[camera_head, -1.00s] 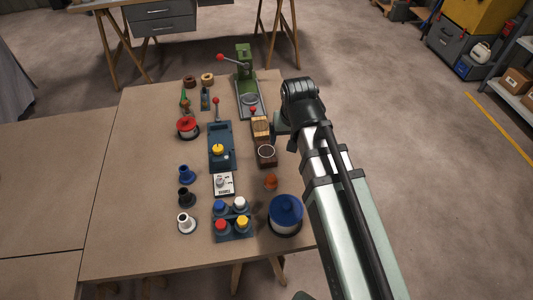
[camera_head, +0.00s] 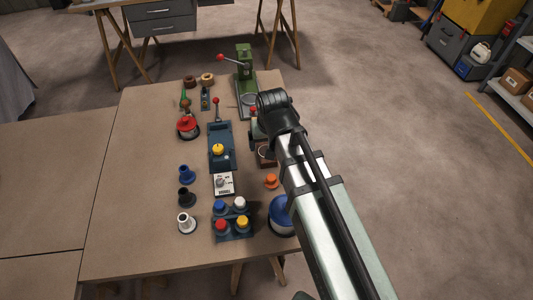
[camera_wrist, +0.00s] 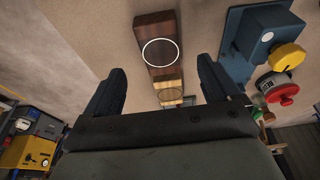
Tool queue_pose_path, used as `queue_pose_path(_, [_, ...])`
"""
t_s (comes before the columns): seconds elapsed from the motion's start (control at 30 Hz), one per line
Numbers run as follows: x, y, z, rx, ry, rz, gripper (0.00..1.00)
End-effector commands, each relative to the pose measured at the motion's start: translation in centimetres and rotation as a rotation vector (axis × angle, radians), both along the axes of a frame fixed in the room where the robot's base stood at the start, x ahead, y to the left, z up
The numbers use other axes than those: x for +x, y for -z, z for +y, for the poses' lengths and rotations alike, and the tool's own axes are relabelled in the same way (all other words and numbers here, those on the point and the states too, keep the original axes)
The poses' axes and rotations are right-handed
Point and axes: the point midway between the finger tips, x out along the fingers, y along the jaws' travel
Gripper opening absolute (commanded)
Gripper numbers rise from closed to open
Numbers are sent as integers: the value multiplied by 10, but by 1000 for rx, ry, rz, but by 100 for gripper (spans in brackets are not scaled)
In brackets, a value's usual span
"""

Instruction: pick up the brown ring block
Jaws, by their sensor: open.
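The brown ring block (camera_wrist: 160,51) is a dark wooden block with a white ring on its top face. In the wrist view it lies ahead of and between the two fingers of my gripper (camera_wrist: 161,68), which are apart, with nothing between the fingertips. In the head view the brown ring block (camera_head: 263,161) is partly hidden by my arm. A lighter wooden block (camera_wrist: 171,96) with a ring mark lies beside it, seen between the fingers in the wrist view.
A blue fixture with a yellow knob (camera_head: 218,150) stands left of the block. An orange peg (camera_head: 271,181) and a large blue-topped container (camera_head: 281,215) are nearer. A green press (camera_head: 244,75) stands at the back. The table's left part is clear.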

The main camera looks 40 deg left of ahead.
Motion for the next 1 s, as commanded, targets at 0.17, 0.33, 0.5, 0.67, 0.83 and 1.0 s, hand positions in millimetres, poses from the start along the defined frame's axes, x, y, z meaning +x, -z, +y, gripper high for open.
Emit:
queue_pose_path(0.17, [3,13,2,-1,0,1,89])
queue_pose_path(0.33, [3,16,3,0,0,0,89])
queue_pose_path(0.5, [5,23,5,-1,0,1,89])
queue_pose_path(0.67, [9,39,9,-1,0,1,89])
queue_pose_path(0.83, [13,57,13,-1,0,1,89])
queue_pose_path(1.0, [14,65,14,-1,0,1,89])
